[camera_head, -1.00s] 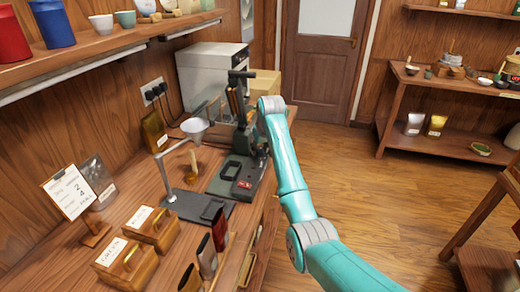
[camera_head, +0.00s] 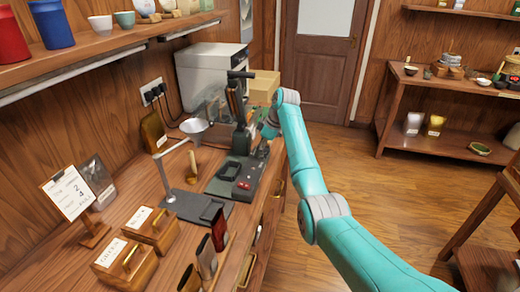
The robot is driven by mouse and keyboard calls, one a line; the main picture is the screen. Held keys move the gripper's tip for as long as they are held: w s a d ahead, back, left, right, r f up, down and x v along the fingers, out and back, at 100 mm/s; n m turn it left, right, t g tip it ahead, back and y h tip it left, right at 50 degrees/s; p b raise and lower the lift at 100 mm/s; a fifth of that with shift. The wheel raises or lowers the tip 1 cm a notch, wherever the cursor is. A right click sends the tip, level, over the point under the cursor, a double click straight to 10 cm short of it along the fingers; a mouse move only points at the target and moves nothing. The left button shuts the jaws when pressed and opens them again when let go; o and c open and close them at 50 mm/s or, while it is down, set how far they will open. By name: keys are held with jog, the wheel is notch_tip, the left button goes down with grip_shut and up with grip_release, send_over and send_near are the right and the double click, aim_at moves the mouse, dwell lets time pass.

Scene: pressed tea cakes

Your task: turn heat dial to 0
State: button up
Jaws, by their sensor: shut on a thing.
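The dark press machine (camera_head: 238,125) stands at the right edge of the wooden counter, with an upright column and a lever. Its low dark base (camera_head: 222,190) carries a small red-lit panel (camera_head: 245,185) at the front. My gripper (camera_head: 260,147), small and dark in this view, reaches down from my teal wrist to the right side of the press. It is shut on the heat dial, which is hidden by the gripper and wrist. The dial's pointer and markings cannot be read.
A funnel stand (camera_head: 168,196) is left of the press, and a white box-shaped appliance (camera_head: 205,68) is behind it. A cardboard box (camera_head: 264,86) sits behind my wrist. Labelled wooden boxes (camera_head: 151,229) are nearer. The floor on the right is open.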

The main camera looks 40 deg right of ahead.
jog(key=n+g+y, duration=0.1)
jog(key=n, duration=0.2)
jog(key=shift+n, duration=0.3)
jog(key=shift+w+n+g+y, duration=0.1)
jog(key=shift+n+g+y, duration=0.4)
jog(key=shift+n, duration=1.3)
jog(key=shift+f+g+h, duration=0.1)
jog(key=shift+g+h, duration=0.2)
jog(key=o, duration=1.1)
jog(key=shift+d, duration=0.1)
jog(key=shift+o, duration=0.2)
jog(key=v, duration=1.2)
